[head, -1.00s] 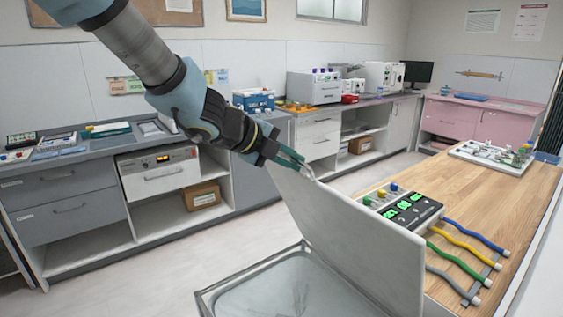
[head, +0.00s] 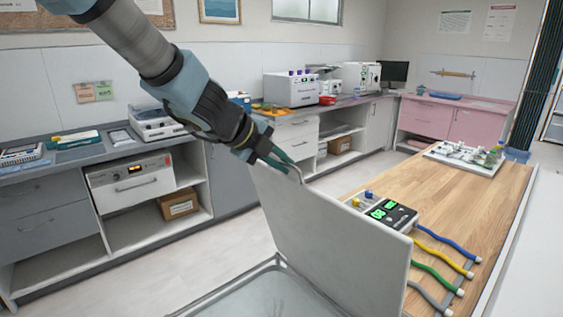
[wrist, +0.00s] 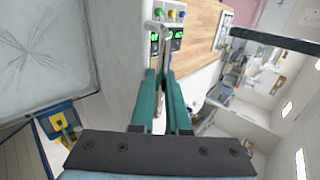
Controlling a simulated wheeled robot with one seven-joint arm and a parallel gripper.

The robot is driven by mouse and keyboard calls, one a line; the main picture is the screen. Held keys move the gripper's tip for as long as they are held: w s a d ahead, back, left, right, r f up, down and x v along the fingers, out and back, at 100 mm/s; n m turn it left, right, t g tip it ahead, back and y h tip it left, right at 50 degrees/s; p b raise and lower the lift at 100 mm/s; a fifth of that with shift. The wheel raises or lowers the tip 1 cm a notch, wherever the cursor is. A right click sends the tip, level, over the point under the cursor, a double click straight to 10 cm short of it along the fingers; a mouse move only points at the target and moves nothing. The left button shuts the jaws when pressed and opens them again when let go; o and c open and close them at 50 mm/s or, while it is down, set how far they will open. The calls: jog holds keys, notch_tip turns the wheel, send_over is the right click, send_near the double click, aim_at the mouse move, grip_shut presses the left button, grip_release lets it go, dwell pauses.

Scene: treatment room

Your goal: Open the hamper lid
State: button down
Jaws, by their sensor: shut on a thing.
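The hamper lid (head: 325,225) is a pale grey panel that stands raised, close to upright, at the hamper's side toward the wooden table. The hamper (head: 235,287) is below it with its top open, and a translucent lining shows inside. My gripper (head: 288,168) is at the lid's upper left corner, its green fingers shut on the lid's handle (head: 297,173). In the wrist view the two green fingers close on the metal handle (wrist: 158,60), with the lid's pale face to their left. The hamper's open top (wrist: 60,50) also shows there.
A wooden table (head: 470,215) right behind the lid bears a device with green displays (head: 388,212) and several coloured cables. Grey counters (head: 60,215) line the back wall. The floor (head: 150,275) between counters and hamper is clear.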

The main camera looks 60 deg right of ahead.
jog(key=shift+a+f, duration=0.1)
jog(key=shift+f, duration=0.2)
jog(key=c, duration=0.9)
grip_release()
jog(key=shift+c, duration=0.2)
jog(key=v, duration=1.1)
jog(key=shift+r, duration=0.25)
jog(key=shift+d, duration=0.25)
jog(key=shift+a, duration=0.1)
